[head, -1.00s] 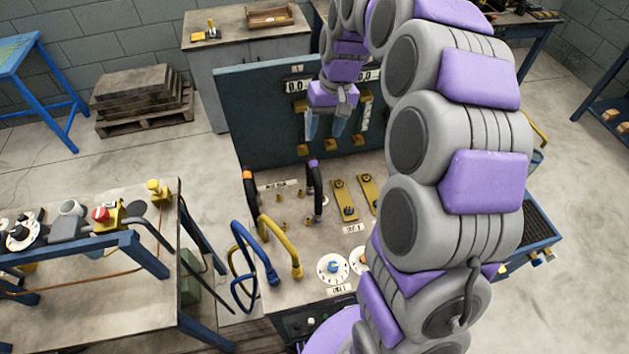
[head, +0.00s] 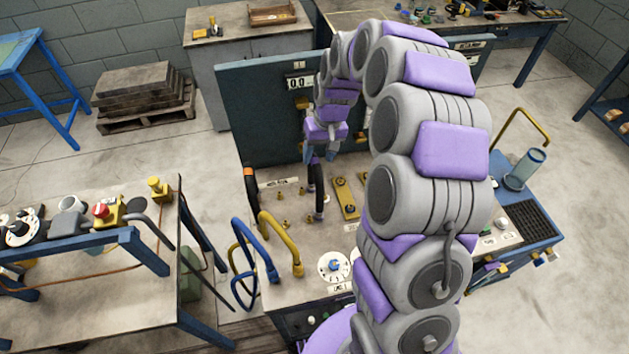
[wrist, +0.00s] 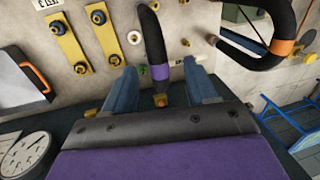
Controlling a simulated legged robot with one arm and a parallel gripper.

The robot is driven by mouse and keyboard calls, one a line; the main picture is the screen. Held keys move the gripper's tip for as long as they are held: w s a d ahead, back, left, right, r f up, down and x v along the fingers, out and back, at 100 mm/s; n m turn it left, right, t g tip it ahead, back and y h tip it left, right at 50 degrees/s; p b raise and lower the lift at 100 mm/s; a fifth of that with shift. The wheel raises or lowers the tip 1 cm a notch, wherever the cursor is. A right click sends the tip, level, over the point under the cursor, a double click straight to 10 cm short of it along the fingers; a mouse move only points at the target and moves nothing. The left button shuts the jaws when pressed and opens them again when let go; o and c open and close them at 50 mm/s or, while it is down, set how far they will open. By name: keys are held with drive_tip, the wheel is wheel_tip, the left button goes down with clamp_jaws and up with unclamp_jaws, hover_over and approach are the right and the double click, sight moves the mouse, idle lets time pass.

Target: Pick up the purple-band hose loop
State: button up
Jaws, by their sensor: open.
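The purple-band hose loop is a black arched hose (head: 319,190) rising from the bench panel, with a purple band near its far end. In the wrist view its black hose (wrist: 153,38) comes down to the purple band (wrist: 160,72), between the two fingertips in the picture. My gripper (head: 320,150) is open and sits right at the band end of the loop. In the wrist view the blue fingers (wrist: 161,84) stand apart on either side of the band, with no visible contact. I cannot tell how deep the hose is between them.
An orange-band black hose (head: 250,188) stands to the left, also in the wrist view (wrist: 284,47). Yellow (head: 282,230) and blue (head: 262,245) hoses are nearer. Yellow plates (head: 346,198) and a white dial (head: 333,267) lie right and in front. A dark upright panel (head: 250,110) stands behind.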

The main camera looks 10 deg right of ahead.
sight(316, 163)
drive_tip(key=shift+a+f+b, duration=0.1)
drive_tip(key=shift+a+f, duration=0.05)
drive_tip(key=shift+f, duration=0.75)
drive_tip(key=shift+a+f+b, duration=0.1)
drive_tip(key=shift+a+f, duration=0.1)
drive_tip(key=shift+f, duration=0.75)
drive_tip(key=shift+a+f+b, duration=0.1)
drive_tip(key=shift+a+f, duration=0.05)
drive_tip(key=shift+f, duration=0.75)
drive_tip(key=shift+c, duration=0.4)
clamp_jaws()
